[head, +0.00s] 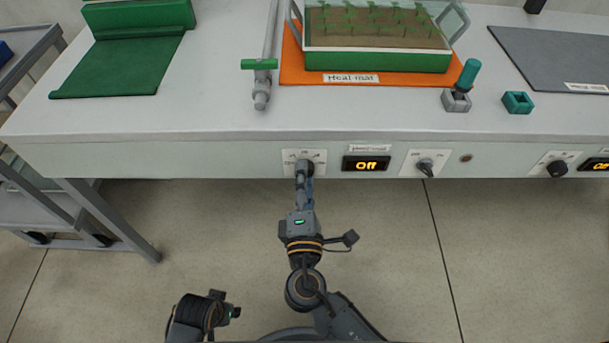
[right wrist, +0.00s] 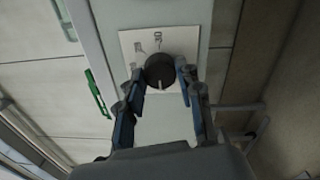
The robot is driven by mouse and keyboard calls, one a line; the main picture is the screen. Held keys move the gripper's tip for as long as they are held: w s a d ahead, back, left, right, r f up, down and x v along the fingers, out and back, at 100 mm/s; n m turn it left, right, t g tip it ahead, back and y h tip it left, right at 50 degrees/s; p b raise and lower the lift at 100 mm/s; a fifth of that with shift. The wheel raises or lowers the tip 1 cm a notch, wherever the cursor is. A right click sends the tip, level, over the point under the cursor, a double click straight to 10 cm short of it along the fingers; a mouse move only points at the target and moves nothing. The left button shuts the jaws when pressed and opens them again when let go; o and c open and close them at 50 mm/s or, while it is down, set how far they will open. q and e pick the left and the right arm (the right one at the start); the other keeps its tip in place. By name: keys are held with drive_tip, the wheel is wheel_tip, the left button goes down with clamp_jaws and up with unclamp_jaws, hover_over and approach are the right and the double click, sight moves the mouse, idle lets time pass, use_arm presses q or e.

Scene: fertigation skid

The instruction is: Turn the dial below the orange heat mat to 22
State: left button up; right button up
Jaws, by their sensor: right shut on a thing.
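The orange heat mat (head: 330,68) lies on the bench and carries a green tray of seedlings. Below it, on the bench's front face, a round dark dial (right wrist: 160,70) sits on a white plate (right wrist: 130,45); the head view shows that plate (head: 290,157) too. A display (head: 366,164) to its right reads "Off". My right gripper (right wrist: 160,78) is shut on the dial, one finger on each side; in the head view the gripper (head: 304,173) hides much of it. My left gripper's fingers are not visible.
Another knob (head: 425,166) is to the right of the display, and a further dark knob (head: 557,169) sits beyond it. A pipe with a green-handled valve (head: 260,64) lies left of the mat. The floor before the bench is clear; a cart stands left.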

idle(0.3)
drive_tip(key=o, duration=1.2)
drive_tip(key=s, duration=1.2)
drive_tip(key=shift+f, duration=0.35)
